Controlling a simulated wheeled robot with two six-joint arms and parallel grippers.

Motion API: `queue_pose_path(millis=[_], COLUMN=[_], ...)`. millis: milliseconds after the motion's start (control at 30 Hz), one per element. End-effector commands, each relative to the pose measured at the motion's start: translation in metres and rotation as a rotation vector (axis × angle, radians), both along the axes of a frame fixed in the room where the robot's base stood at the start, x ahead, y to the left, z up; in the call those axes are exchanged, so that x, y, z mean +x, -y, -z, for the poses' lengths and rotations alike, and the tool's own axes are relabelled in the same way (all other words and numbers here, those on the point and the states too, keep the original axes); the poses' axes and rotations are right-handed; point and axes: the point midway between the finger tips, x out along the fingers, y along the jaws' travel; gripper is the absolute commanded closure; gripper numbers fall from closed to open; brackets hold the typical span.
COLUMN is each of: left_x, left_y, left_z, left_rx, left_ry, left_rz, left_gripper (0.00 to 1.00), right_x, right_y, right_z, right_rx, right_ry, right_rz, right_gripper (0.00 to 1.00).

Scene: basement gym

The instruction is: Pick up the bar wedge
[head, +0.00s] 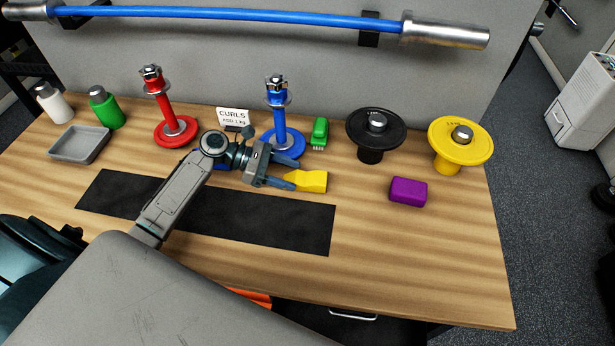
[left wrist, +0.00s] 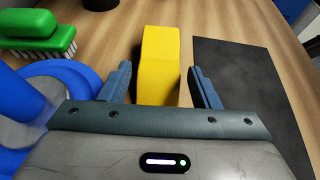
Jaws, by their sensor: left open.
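The bar wedge, a yellow block (head: 312,181), lies on the wooden bench beside the black mat. My left gripper (head: 288,171) is open, with its fingers pointing right toward the wedge. In the left wrist view, the wedge (left wrist: 160,60) stands between the two open fingers of my left gripper (left wrist: 160,80), with a visible gap on each side. The wedge's near end is partly hidden by the gripper body. My right gripper is not in view.
A blue post (head: 279,115) with a round base stands close behind my left gripper. A green brush (head: 319,132) is behind the wedge. A purple block (head: 408,190), black plate (head: 376,127) and yellow plate (head: 460,139) are to the right. The front right bench is clear.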

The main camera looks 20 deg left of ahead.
Motion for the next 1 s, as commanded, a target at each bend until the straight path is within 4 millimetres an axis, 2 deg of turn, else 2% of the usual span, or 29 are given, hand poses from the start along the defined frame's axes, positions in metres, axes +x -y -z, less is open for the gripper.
queue_pose_path(millis=[100,200,467,667,900,1000], left_x=[0.004,0.006,0.007,0.007,0.007,0.007], left_y=[0.013,0.019,0.020,0.020,0.020,0.020], left_z=[0.003,0.007,0.009,0.009,0.007,0.000], left_rx=[-0.004,-0.001,0.000,0.000,0.000,0.001], left_ry=[0.000,-0.001,0.000,0.000,0.001,0.004], left_rz=[0.001,0.001,0.000,0.000,0.000,0.002], left_gripper=[0.44,0.44,0.44,0.81,0.81,0.81], right_x=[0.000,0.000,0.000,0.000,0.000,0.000], right_y=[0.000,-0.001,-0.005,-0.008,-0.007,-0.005], right_z=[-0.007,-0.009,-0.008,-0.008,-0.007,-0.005], right_rx=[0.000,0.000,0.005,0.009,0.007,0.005], right_ry=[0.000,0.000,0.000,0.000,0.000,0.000], right_rz=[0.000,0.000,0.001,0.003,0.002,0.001], right_gripper=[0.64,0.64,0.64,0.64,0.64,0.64])
